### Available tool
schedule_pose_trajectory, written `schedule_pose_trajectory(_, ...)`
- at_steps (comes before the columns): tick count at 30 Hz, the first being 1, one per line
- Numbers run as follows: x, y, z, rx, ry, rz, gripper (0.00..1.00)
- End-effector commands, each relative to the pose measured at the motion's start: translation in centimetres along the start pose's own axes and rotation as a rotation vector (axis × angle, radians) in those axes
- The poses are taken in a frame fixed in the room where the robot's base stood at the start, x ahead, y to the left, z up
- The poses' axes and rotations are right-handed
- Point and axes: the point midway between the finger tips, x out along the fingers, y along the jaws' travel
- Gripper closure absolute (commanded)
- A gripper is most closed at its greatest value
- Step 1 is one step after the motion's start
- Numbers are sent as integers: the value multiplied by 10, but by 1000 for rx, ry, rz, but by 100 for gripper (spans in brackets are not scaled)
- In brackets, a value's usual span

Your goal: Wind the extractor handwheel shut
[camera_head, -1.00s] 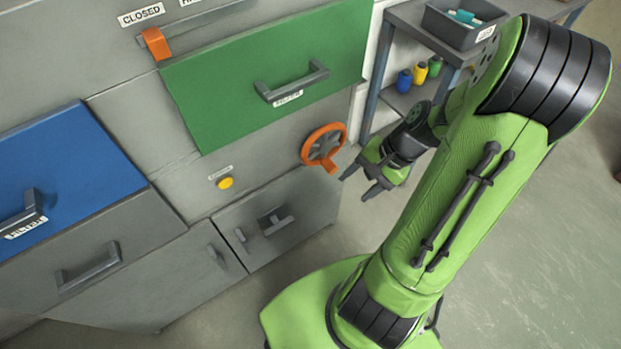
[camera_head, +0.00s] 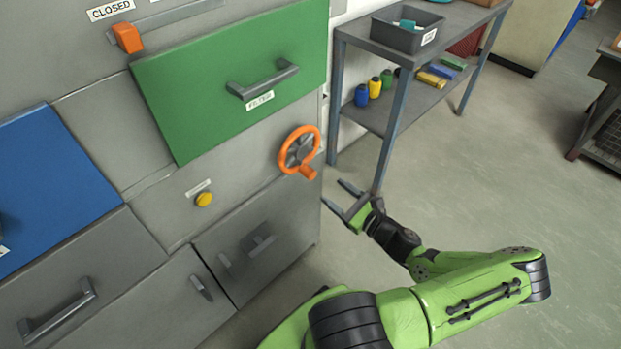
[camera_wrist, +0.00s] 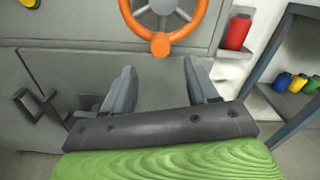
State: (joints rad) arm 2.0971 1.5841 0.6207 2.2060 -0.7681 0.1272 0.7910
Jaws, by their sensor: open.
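The orange extractor handwheel (camera_head: 299,150) is mounted on the grey cabinet front, below and right of the green drawer. Its knob (camera_head: 308,173) is at the lower right of the rim in the head view. In the wrist view the handwheel (camera_wrist: 163,18) is at the top, partly cut off, with its knob (camera_wrist: 161,46) at the bottom of the rim. My gripper (camera_head: 334,192) is open and empty, below and right of the wheel, apart from it. In the wrist view its two fingers (camera_wrist: 158,75) point toward the cabinet, below the knob.
A green drawer (camera_head: 230,85) and a yellow button (camera_head: 204,199) are on the cabinet. A grey shelf unit (camera_head: 385,110) with several small containers stands to the right. A red container (camera_wrist: 236,32) is right of the wheel.

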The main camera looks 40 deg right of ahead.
Motion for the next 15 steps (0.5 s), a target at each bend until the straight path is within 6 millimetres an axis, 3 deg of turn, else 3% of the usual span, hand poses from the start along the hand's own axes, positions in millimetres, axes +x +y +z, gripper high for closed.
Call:
schedule_pose_trajectory(3,32,2,-2,-2,-3,4,42)
schedule_pose_trajectory(9,76,2,-2,-2,-1,3,42)
schedule_pose_trajectory(15,95,1,-1,-2,0,2,42)
